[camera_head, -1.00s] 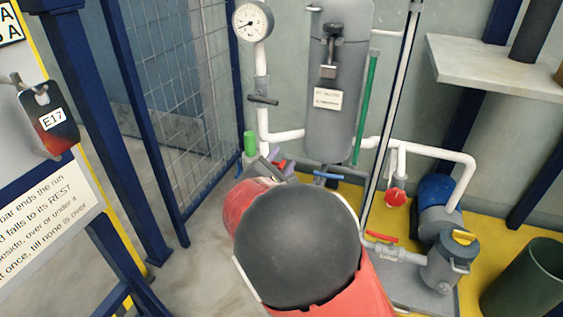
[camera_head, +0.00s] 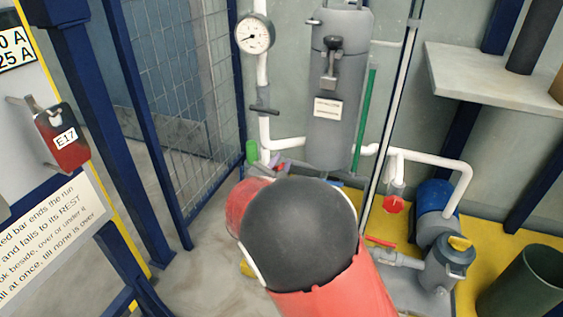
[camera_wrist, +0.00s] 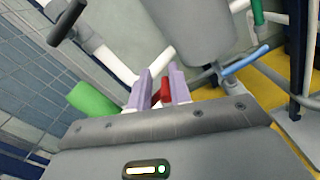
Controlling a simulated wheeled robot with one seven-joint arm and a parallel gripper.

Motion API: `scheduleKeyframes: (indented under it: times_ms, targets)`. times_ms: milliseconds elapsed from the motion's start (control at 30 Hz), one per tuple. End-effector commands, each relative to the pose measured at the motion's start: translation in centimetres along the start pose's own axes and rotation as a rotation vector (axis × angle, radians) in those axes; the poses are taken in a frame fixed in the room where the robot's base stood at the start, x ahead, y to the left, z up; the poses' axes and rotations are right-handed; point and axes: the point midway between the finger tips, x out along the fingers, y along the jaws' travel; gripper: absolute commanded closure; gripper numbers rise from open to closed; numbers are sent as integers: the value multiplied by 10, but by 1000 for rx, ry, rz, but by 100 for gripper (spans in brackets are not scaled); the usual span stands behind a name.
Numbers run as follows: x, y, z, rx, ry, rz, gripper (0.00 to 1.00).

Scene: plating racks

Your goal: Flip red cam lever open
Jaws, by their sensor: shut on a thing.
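My gripper (camera_wrist: 161,76) has two pale purple fingers, pointing up in the wrist view. They are shut on a small red lever (camera_wrist: 161,92), which shows between them. Its lower end is hidden by the fingers and the gripper body. In the head view my gripper (camera_head: 279,166) is mostly hidden behind my own red and black arm, low by the white pipe at the foot of the grey tank. How far the lever is turned cannot be told.
A green cylinder (camera_wrist: 93,101) lies close left of the fingers. The grey tank (camera_wrist: 196,30) and a blue handle (camera_wrist: 246,60) are at the right. A mesh fence (camera_head: 185,90) stands at the left. A pump with another red handle (camera_head: 380,241) stands at the right.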

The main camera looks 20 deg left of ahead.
Motion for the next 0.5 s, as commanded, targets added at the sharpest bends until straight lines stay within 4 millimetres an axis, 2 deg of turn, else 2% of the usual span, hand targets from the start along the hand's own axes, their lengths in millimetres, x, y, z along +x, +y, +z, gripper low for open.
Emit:
scheduleKeyframes:
  times_ms: [167, 200, 300, 367, 500]
  targets:
    - [-1, 0, -3, -2, 4, 1, 100]
    - [-1, 0, -3, -2, 4, 1, 79]
    - [-1, 0, -3, -1, 3, 1, 66]
    - [-1, 0, -2, 0, 3, 1, 59]
    - [0, 0, -2, 2, 1, 1, 59]
